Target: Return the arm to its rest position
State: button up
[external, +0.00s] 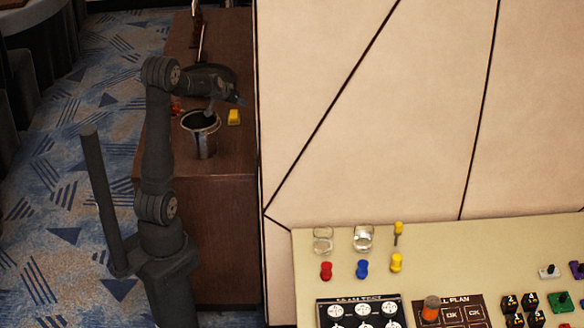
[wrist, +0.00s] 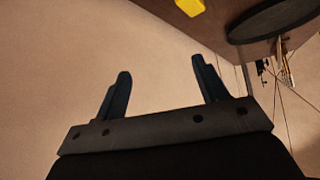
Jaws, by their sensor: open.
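My gripper (external: 236,98) is at the end of my raised arm, over the brown wooden counter at the upper left of the external view. In the wrist view its two dark fingers (wrist: 160,85) stand wide apart with nothing between them. My arm is bent at the elbow, with its forearm reaching right above a metal pot. The gripper looks close to the beige wall panel.
The metal pot (external: 200,135) and a yellow block (external: 233,117) stand on the counter (external: 222,200) below my forearm. A cream table (external: 310,270) at lower right holds glasses, coloured pegs and boards. Carpeted floor (external: 60,200) lies left.

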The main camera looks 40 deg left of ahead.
jog(key=s+d+f+m+h, duration=0.1)
jog(key=s+d+m+h, duration=0.2)
jog(key=s+d+m, duration=0.1)
jog(key=shift+d, duration=0.5)
dwell(0.4)
jog(key=shift+f, duration=0.1)
jog(key=shift+c, duration=0.8)
